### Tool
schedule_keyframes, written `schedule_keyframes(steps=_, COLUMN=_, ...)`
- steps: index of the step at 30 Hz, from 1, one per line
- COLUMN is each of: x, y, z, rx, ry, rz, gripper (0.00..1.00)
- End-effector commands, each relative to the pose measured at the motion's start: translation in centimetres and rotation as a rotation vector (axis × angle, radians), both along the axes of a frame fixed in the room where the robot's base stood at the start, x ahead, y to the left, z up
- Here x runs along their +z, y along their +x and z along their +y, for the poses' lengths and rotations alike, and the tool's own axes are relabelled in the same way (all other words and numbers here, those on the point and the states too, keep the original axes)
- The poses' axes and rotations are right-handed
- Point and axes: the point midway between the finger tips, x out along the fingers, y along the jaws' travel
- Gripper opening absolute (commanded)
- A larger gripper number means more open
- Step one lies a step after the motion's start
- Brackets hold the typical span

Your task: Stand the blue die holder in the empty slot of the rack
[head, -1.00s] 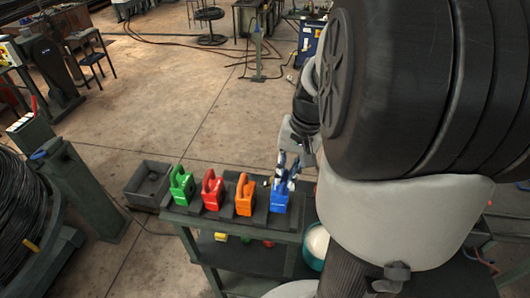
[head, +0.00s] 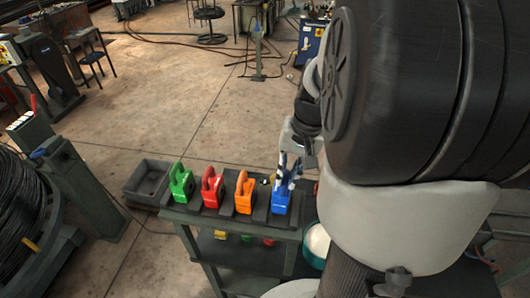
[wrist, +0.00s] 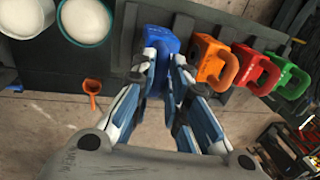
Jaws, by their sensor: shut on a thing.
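The blue die holder (head: 281,200) is at the right end of the rack (head: 222,218), beside the orange holder. It looks upright in the head view and lined up with the others. My gripper (head: 287,172) is above it, with its fingers down on its upper part. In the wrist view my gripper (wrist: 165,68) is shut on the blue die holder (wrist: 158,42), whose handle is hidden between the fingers. I cannot tell whether its base rests fully in the slot.
Orange (head: 244,194), red (head: 212,188) and green (head: 182,184) holders stand in the rack to the left. A grey bin (head: 148,182) is left of the cart. White-topped tubs (wrist: 86,20) are beside the rack in the wrist view.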

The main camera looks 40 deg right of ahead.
Motion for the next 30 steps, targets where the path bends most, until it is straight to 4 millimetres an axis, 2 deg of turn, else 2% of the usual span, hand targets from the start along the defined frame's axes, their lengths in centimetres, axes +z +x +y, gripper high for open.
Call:
schedule_keyframes(steps=14, x=0.02, y=0.03, z=-0.04, rx=0.000, ry=-0.003, rz=-0.004, gripper=0.00)
schedule_keyframes(steps=30, x=-0.88, y=0.04, z=-0.04, rx=0.000, ry=-0.003, rz=-0.004, gripper=0.00)
